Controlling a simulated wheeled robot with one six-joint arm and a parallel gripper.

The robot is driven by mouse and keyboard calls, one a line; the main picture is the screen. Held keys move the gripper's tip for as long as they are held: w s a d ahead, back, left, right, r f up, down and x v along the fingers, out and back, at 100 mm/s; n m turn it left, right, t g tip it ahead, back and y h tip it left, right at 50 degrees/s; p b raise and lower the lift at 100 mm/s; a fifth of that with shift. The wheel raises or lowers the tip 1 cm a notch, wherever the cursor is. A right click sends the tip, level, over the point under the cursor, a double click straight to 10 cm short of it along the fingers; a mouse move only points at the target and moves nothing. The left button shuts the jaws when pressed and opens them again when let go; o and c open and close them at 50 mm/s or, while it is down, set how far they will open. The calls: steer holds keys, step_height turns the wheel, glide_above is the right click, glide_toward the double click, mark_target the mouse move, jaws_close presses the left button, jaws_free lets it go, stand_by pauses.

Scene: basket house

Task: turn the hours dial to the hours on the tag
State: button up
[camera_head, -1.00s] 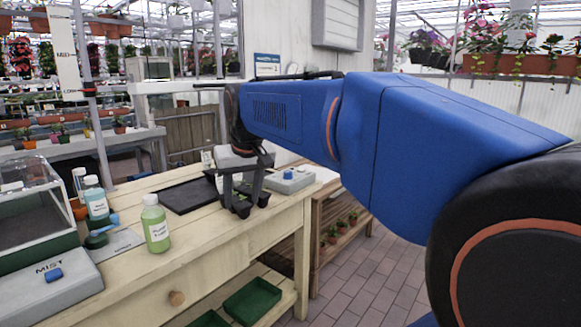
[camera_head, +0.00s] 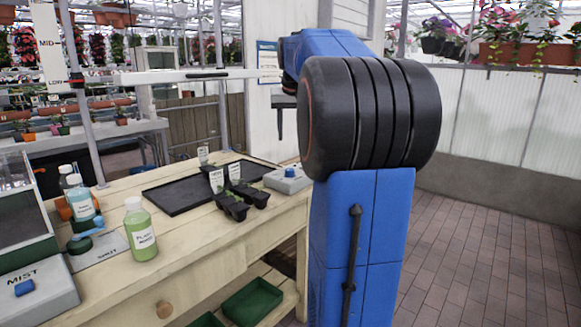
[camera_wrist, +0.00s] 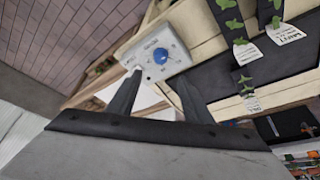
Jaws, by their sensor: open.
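The hours dial is a blue knob (camera_wrist: 161,55) on a small grey box (camera_wrist: 176,66). In the head view the blue knob (camera_head: 290,173) and its box (camera_head: 283,182) sit at the bench's far right end. In the wrist view my gripper (camera_wrist: 158,78) is open and empty, its dark fingers pointing towards the box, apart from the knob. In the head view the gripper is mostly hidden behind my arm. White tags (camera_wrist: 288,34) (camera_wrist: 246,51) (camera_wrist: 252,103) stand by the seedlings; their small print and the dial marks are not readable.
Black seedling pots (camera_head: 236,208) stand by a black tray (camera_head: 180,195), left of the dial box. A green bottle (camera_head: 140,232) and a grey MIST box (camera_head: 38,295) with another blue knob stand further left. A notice (camera_head: 267,58) hangs on the white wall.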

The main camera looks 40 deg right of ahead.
mark_target(290, 170)
steer(key=x, duration=1.5)
steer(key=shift+c, duration=0.7)
steer(key=c, duration=0.9)
